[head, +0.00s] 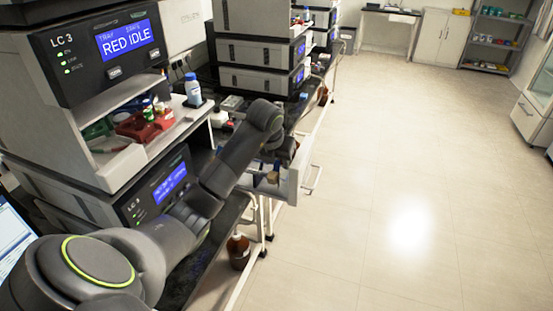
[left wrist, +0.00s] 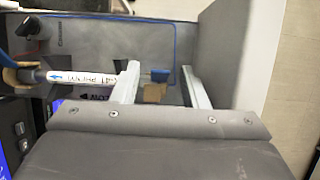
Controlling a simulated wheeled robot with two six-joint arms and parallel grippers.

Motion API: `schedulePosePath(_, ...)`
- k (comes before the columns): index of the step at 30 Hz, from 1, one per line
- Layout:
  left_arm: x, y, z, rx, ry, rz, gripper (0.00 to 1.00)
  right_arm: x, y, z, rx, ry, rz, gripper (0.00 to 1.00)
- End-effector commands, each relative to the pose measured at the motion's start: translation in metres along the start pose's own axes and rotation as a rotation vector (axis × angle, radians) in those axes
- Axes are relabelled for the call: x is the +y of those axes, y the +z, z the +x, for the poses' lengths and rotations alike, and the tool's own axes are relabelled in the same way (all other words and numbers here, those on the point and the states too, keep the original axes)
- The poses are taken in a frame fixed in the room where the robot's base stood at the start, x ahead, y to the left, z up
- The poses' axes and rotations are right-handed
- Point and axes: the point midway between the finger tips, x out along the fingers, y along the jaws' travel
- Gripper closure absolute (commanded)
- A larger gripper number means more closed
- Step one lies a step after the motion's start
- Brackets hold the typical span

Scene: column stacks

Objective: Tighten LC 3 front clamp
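The LC 3 unit (head: 60,42) stands at the left of the head view; its screen reads RED IDLE. A pale open tray or door (head: 287,184) sticks out beyond the lower module. In the left wrist view, a white labelled column (left wrist: 85,77) lies across a grey panel (left wrist: 100,35). A tan clamp (left wrist: 18,76) sits around its left end. Contact cannot be told. My right gripper is out of view.
A white bottle with a blue cap (head: 193,90) stands on the shelf, near red holders with vials (head: 140,126). A brown bottle (head: 239,251) sits low by the bench frame. More stacks stand behind. The floor to the right is clear.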

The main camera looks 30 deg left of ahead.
Motion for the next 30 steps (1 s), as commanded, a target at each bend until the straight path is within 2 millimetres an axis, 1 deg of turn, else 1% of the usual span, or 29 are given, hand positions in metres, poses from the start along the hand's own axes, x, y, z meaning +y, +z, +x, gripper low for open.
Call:
schedulePosePath(7,-0.0001,-0.0003,0.0017,0.000,0.000,0.000,0.60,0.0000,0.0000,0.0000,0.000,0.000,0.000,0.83)
schedulePosePath(8,-0.0001,-0.0003,0.0017,0.000,0.000,0.000,0.61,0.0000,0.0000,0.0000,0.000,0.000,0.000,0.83)
schedulePosePath(15,-0.0001,-0.0003,0.0014,0.000,0.000,0.000,0.93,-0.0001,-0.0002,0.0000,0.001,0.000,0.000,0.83)
schedulePosePath(17,-0.0001,-0.0003,0.0014,0.000,0.000,0.000,1.00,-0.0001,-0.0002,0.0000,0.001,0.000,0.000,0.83)
schedulePosePath(23,0.0000,0.0013,0.0024,0.020,0.000,-0.001,1.00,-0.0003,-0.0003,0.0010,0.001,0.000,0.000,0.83)
schedulePosePath(30,-0.0004,0.0076,0.0081,0.157,0.000,-0.001,1.00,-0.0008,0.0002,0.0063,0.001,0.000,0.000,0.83)
